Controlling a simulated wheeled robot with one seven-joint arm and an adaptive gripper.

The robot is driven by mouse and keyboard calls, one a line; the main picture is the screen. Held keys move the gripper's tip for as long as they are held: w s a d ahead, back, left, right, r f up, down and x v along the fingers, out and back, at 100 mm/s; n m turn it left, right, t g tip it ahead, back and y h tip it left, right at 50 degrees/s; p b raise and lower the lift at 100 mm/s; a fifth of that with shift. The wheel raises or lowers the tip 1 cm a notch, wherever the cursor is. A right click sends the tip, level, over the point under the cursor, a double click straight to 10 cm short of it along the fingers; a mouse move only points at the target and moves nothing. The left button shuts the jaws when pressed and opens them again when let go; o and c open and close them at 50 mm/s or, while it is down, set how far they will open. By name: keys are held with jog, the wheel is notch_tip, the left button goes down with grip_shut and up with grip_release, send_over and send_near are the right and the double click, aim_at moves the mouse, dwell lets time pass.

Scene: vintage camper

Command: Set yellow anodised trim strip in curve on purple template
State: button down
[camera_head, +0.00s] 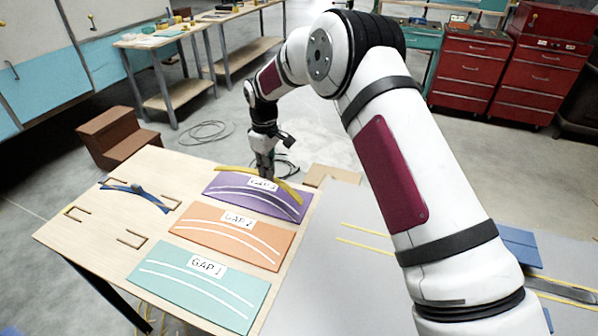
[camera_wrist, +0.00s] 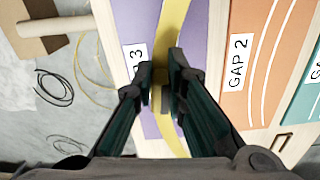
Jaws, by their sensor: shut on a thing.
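The yellow trim strip (camera_head: 283,186) is a thin curved band, also seen in the wrist view (camera_wrist: 174,25). My gripper (camera_head: 265,176) is shut on it near its middle, with the strip running between the fingers (camera_wrist: 163,85). The purple template (camera_head: 239,194), labelled GAP 3, lies on the pale wooden table with two white curved lines. The strip is over the template's far edge, bowed roughly like those lines. In the wrist view the purple template (camera_wrist: 207,35) shows on both sides of the strip. I cannot tell whether the strip touches it.
The orange GAP 2 template (camera_head: 205,226) and teal GAP 1 template (camera_head: 175,278) lie nearer on the table (camera_head: 85,225). A blue curved strip (camera_head: 150,197) lies at the left among small brackets. A brown step (camera_head: 115,135) stands behind the table. Red cabinets (camera_head: 475,65) stand at the back.

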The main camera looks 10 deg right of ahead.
aim_at(262, 195)
jog(key=a, duration=0.1)
jog(key=a+n, duration=0.1)
jog(key=w+a, duration=0.1)
jog(key=shift+f+n, duration=0.35)
jog(key=shift+n, duration=0.05)
jog(key=shift+f+b, duration=0.1)
jog(key=shift+b, duration=0.45)
jog(key=shift+f+b, duration=0.7)
jog(key=shift+f, duration=2)
jog(key=shift+b, duration=0.55)
jog(key=shift+f, duration=0.7)
jog(key=c, duration=1.5)
grip_release()
jog(key=shift+c, duration=0.2)
